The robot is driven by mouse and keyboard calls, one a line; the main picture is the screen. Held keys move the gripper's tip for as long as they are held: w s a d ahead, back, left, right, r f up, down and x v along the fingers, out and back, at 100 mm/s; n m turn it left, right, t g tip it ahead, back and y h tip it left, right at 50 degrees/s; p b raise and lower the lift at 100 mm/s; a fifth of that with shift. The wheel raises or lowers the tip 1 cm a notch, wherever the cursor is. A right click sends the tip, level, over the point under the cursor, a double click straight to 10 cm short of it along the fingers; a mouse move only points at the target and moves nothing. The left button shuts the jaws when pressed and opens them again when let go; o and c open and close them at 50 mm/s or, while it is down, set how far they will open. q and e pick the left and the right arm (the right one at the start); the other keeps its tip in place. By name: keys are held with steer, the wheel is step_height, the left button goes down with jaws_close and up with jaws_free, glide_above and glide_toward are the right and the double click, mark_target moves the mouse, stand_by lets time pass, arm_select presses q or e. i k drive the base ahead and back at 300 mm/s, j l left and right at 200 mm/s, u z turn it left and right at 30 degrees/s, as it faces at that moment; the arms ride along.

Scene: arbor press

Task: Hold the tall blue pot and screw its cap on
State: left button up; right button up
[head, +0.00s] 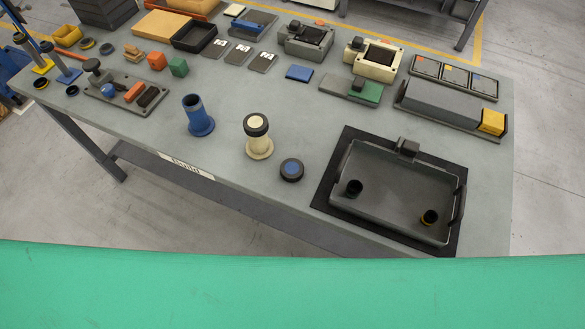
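The tall blue pot (198,116) stands upright on the grey table, left of the middle. It has a wide base and a narrower neck, and its top is open and dark inside. A round black cap with a blue centre (291,169) lies flat on the table near the front edge, to the right of the pot. A cream pot (259,146) stands between them with a black-rimmed, cream-centred cap (256,123) on top. Neither of my grippers shows in the head view.
A fixture board (125,95) with coloured blocks lies to the left. Boxes and devices fill the back. The table front around the pots is clear, with a "Build" label (187,166).

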mark_target(200, 124)
steer(key=z, duration=1.85)
steer(key=k+j, duration=0.35)
steer(key=j, duration=0.15)
steer(key=k+j, duration=0.35)
steer(key=j, duration=0.15)
steer(key=k+j, duration=0.35)
steer(key=j, duration=0.2)
